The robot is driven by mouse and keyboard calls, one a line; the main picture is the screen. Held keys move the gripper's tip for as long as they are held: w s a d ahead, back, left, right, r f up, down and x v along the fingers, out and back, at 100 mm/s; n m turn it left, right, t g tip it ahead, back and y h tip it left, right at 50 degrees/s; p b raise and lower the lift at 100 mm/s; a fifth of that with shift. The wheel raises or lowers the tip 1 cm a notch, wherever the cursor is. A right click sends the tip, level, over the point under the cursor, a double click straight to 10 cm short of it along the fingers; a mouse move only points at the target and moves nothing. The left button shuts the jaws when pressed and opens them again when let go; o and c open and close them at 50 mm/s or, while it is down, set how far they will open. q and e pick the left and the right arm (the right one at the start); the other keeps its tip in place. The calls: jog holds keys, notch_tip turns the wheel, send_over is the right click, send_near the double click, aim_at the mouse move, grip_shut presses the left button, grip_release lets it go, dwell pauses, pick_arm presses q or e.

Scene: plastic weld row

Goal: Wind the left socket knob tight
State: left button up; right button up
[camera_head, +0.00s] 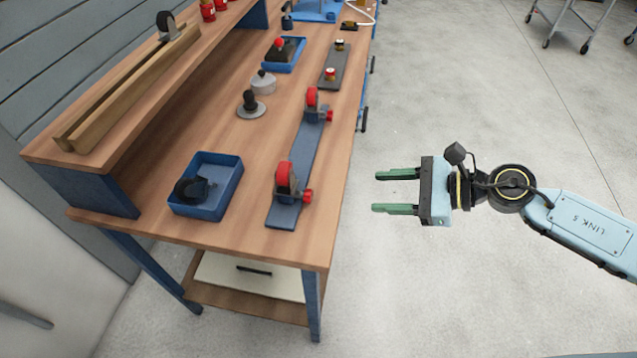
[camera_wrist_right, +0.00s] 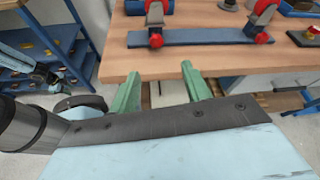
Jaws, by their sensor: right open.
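A dark blue rail (camera_head: 303,155) lies on the wooden bench and carries two upright sockets with red-faced heads. The nearer socket (camera_head: 285,180) has a red side knob (camera_head: 307,196); in the right wrist view this is the left knob (camera_wrist_right: 156,40). The farther socket (camera_head: 311,97) has its own red knob (camera_head: 329,115), which is the right one in the wrist view (camera_wrist_right: 263,38). My right gripper (camera_head: 377,191) is open and empty, off the bench's edge, apart from both knobs. Its green fingers (camera_wrist_right: 160,75) point towards the bench. How tight the knobs are cannot be seen.
A blue tray (camera_head: 232,181) with a black item stands left of the rail. A black-knobbed disc (camera_head: 250,108), a grey piece (camera_head: 263,83) and a dark plate (camera_head: 328,78) with brass parts lie farther back.

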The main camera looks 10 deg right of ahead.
aim_at(322, 207)
jog(key=x, duration=1.3)
jog(key=shift+s+a+f, duration=0.2)
jog(key=shift+a+f, duration=0.15)
jog(key=shift+f, duration=0.15)
jog(key=c, duration=1)
